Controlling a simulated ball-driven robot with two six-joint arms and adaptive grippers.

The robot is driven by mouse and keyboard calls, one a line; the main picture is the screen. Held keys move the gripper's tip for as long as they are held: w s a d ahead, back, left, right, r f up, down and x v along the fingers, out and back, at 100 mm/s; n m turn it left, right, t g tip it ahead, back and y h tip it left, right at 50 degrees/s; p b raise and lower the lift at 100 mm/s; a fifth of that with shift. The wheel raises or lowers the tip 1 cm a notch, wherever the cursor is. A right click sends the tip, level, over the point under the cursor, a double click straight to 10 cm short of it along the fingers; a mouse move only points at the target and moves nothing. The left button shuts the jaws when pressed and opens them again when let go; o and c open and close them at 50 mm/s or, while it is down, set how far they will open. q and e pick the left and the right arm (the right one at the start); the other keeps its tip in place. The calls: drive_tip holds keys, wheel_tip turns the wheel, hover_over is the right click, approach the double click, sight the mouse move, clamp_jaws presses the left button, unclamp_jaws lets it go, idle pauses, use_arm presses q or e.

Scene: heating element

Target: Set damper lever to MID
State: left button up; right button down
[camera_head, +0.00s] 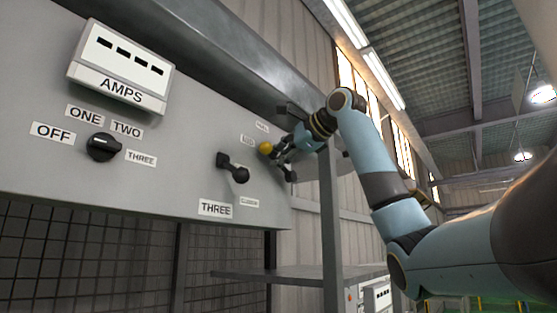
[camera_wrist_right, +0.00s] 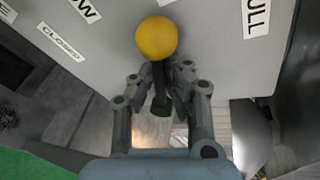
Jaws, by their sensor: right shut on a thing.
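The damper lever has a yellow ball knob (camera_head: 265,147) and a dark shaft. In the head view the ball shows just right of the MID label (camera_head: 247,140), below the small FULL label (camera_head: 262,127). My right gripper (camera_head: 277,152) is at the ball from the right. In the right wrist view, the fingers of my right gripper (camera_wrist_right: 158,78) close around the dark shaft (camera_wrist_right: 160,90), with the yellow ball (camera_wrist_right: 156,38) just beyond their tips. No MID label shows in that view. The lever's exact pointing is hard to tell. My left gripper is not in view.
The grey panel (camera_head: 190,115) carries a black rotary knob (camera_head: 103,147), a black handle (camera_head: 232,168) above a THREE label (camera_head: 215,208), and an AMPS meter (camera_head: 120,70). A CLOSED label (camera_head: 249,202) is low right. A metal post (camera_head: 331,220) stands below my right forearm.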

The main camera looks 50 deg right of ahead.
drive_tip(key=shift+f, duration=0.15)
drive_tip(key=c, duration=1.6)
unclamp_jaws()
drive_tip(key=v, duration=1.2)
